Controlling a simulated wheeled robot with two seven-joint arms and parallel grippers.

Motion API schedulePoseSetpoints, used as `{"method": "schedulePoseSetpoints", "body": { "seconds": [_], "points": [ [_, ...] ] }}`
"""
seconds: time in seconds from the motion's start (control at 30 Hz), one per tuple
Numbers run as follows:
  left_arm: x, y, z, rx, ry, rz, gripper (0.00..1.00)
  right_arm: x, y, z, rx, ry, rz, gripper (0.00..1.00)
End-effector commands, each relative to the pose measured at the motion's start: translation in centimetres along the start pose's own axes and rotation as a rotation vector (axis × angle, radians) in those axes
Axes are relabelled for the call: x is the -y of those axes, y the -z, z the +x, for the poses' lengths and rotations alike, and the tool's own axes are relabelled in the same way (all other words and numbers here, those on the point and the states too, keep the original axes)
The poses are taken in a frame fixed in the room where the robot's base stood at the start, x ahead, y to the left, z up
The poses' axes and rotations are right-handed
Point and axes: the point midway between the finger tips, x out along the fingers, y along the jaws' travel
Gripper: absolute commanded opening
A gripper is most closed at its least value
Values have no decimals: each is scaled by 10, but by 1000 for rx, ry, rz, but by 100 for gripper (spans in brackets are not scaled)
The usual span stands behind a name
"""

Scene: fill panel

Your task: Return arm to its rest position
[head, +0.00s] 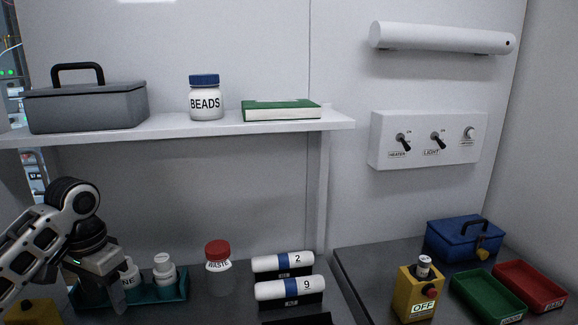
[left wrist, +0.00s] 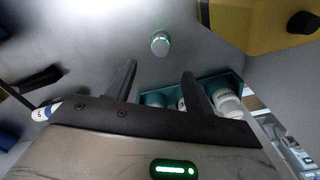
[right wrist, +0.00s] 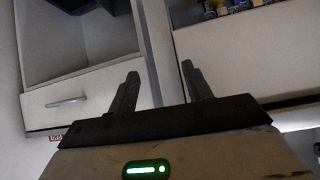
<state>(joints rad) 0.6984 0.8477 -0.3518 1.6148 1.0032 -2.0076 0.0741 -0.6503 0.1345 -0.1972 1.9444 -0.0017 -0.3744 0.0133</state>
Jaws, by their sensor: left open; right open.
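My left arm comes in from the left in the head view. Its gripper (head: 117,296) points down in front of the teal tray with white bottles, partly covering them. In the left wrist view the left gripper (left wrist: 158,68) is open, with nothing between its fingers. My right gripper is outside the head view. In the right wrist view the right gripper (right wrist: 160,68) is open and empty, facing a white cabinet with a drawer (right wrist: 70,103).
The teal tray (head: 172,298) holds white bottles. A red-capped waste jar (head: 218,265) and two labelled rolls (head: 283,262) stand to its right. A shelf (head: 170,128) hangs above. A yellow switch box (head: 413,295), green tray (head: 487,299) and blue box (head: 462,240) sit right.

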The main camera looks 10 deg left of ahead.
Motion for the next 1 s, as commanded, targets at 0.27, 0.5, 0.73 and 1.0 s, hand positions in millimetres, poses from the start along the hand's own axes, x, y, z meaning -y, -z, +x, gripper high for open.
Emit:
{"method": "schedulePoseSetpoints", "body": {
  "seconds": [0.27,0.5,0.73,1.0],
  "points": [
    [-2,0,-4,4,-4,1,53,0,-1,0,-2,-1,-1,50],
    [0,-1,32,5,-2,-2,53,0,-4,2,5,0,0,50],
    [0,-2,76,6,-2,-2,53,1,-3,2,5,2,1,50],
    [1,0,65,-4,3,-1,53,4,10,-5,-6,9,1,50]
  ]
}}
